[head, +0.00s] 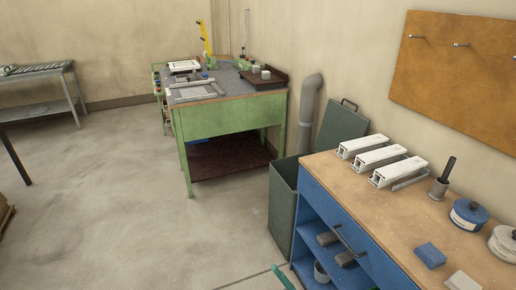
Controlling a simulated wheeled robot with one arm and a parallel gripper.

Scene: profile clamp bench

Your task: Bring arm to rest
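My arm and my gripper are not in the head view, so their pose and what the gripper may hold are hidden. A green work table (218,122) stands at the back centre, with a grey top bearing a flat frame (196,91), a white tray-like item (185,66) and a dark block (264,79). A blue bench (345,222) with a wooden top stands at the right. Three white profiles (372,158) lie side by side on it.
A dark green bin (283,208) stands between the two benches, with a grey pipe (309,112) behind. Blue-lidded tub (468,215) and blue block (430,255) are on the right bench. A metal table (62,101) is at far left. The floor at centre left is clear.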

